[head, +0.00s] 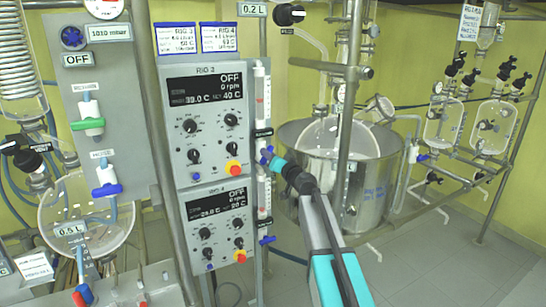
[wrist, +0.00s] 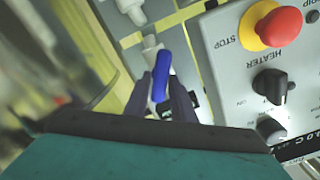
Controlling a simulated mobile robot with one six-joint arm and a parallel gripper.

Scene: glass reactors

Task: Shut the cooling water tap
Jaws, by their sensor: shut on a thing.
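The cooling water tap (head: 266,156) has a blue lever and sits below a clear flow tube, at the right edge of the RIG 3 control panel. My gripper (head: 275,161) reaches it from the right. In the wrist view the blue lever (wrist: 160,76) stands between the two dark fingers of my gripper (wrist: 161,92), which are shut on it. White fittings of the tap (wrist: 150,45) show just beyond the lever. The fingers hide part of the lever in the head view, and I cannot tell there how far it is turned.
The control panel (head: 207,130) with knobs and a red-and-yellow stop button (wrist: 270,25) is close beside my gripper. A second blue tap (head: 267,240) sits lower down. A steel vessel (head: 380,165) and an upright pole (head: 348,110) stand to the right. Open floor lies at lower right.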

